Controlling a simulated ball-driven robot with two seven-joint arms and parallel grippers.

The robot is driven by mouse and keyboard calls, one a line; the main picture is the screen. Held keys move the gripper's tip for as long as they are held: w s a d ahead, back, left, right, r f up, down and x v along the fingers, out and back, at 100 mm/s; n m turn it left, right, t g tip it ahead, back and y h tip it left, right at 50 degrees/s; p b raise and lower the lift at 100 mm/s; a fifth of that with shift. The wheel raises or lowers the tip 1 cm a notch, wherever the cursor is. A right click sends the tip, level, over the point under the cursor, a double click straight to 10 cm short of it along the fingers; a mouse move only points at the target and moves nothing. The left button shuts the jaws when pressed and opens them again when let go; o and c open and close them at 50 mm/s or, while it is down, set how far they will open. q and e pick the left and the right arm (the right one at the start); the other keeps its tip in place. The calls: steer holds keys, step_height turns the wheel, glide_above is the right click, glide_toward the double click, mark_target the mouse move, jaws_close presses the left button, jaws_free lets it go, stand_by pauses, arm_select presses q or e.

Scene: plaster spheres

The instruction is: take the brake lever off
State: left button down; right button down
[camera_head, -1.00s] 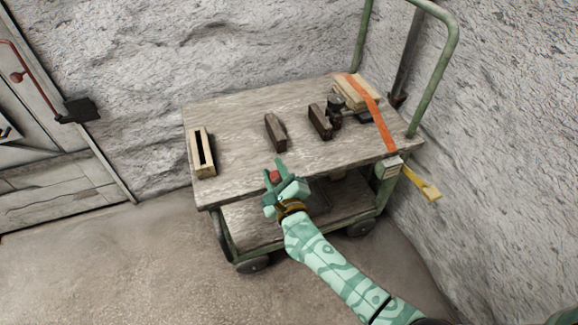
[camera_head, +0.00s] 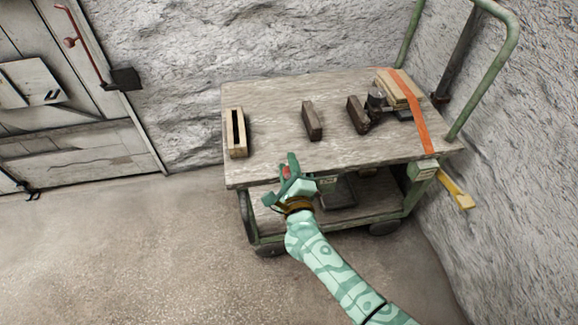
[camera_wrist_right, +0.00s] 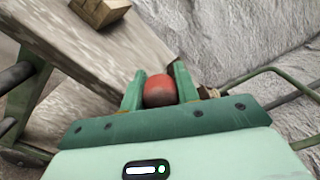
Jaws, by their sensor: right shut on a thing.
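My right gripper (camera_head: 286,172) is shut on a rounded red knob, which shows between the two green fingers in the right wrist view (camera_wrist_right: 160,91). It is at the near edge of the wooden-topped cart (camera_head: 275,95). The knob's lower part and whatever it joins are hidden by the gripper, so I cannot tell whether it is attached to the cart. A yellow handle (camera_head: 455,188) sticks out at the cart's right end, beside a small green box (camera_head: 423,169). My left gripper is not in view.
The cart top bears a slotted wooden block (camera_head: 237,133), two dark blocks (camera_head: 313,122) and a strapped board stack (camera_head: 398,88) with a dark round object (camera_head: 376,99) beside it. A rough wall stands behind and right. Floor (camera_head: 130,250) at left is clear.

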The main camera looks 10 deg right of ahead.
steer(key=c, duration=1.1)
jaws_free()
steer(key=shift+f, duration=0.15)
arm_select(q)
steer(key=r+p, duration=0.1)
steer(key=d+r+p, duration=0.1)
steer(key=p, duration=0.1)
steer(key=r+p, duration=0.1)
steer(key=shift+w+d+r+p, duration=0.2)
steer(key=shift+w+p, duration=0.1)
arm_select(e)
steer(key=s, duration=1.6)
steer(key=shift+s+d, duration=0.2)
steer(key=shift+d, duration=0.1)
